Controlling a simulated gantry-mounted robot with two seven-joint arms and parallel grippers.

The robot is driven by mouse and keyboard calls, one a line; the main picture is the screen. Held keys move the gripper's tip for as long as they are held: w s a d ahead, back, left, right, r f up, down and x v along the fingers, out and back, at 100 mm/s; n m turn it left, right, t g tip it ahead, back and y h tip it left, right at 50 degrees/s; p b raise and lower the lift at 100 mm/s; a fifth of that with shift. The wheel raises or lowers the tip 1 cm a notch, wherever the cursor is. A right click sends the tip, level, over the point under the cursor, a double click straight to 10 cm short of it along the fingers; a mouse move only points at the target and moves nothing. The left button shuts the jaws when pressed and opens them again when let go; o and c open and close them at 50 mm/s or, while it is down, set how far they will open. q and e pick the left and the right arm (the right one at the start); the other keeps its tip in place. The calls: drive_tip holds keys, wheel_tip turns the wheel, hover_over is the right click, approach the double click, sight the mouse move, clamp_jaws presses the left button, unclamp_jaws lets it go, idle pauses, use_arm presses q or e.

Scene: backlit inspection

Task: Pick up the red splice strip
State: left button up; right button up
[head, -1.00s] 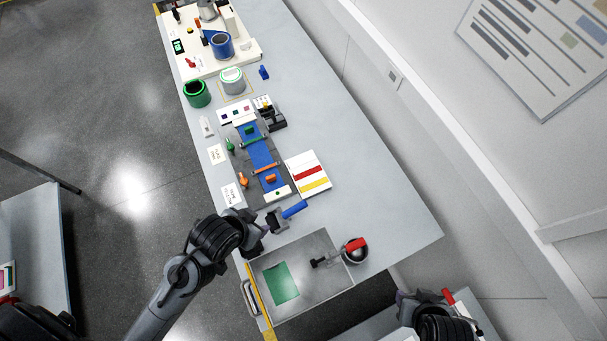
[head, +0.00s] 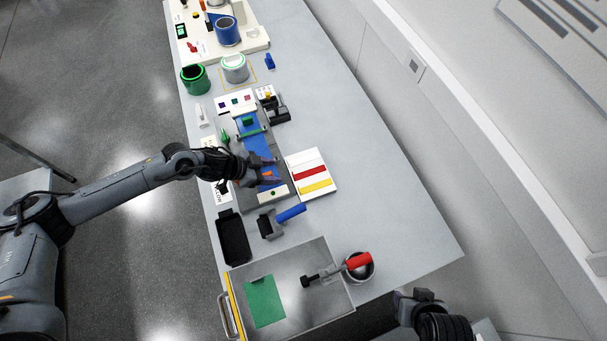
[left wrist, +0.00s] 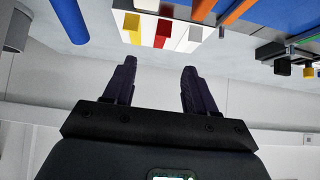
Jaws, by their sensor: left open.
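The red splice strip (head: 309,172) lies on a white holder block (head: 297,161), beside a yellow strip (head: 315,187). In the left wrist view the red strip (left wrist: 163,32) shows upside down near the top, beyond the fingertips. My left gripper (head: 272,171) is over the blue-topped fixture, just left of the holder. In the left wrist view its two dark fingers (left wrist: 158,74) are apart, with nothing between them. My right gripper (head: 412,296) is at the lower right, far from the strip; its jaws are too unclear to read.
A blue-handled tool (head: 290,213) and a black tray (head: 234,238) lie in front of the fixture. The table right of the holder is clear.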

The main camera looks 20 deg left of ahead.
sight(293, 175)
use_arm(q)
drive_tip(key=x, duration=0.4)
drive_tip(key=shift+w+a+f, duration=0.15)
drive_tip(key=shift+w+f, duration=0.05)
drive_tip(key=shift+f, duration=0.15)
drive_tip(key=shift+f+x, duration=0.2)
drive_tip(key=shift+x, duration=2.7)
drive_tip(key=shift+s+a, duration=0.15)
drive_tip(key=shift+s, duration=0.05)
drive_tip(key=c, duration=0.9)
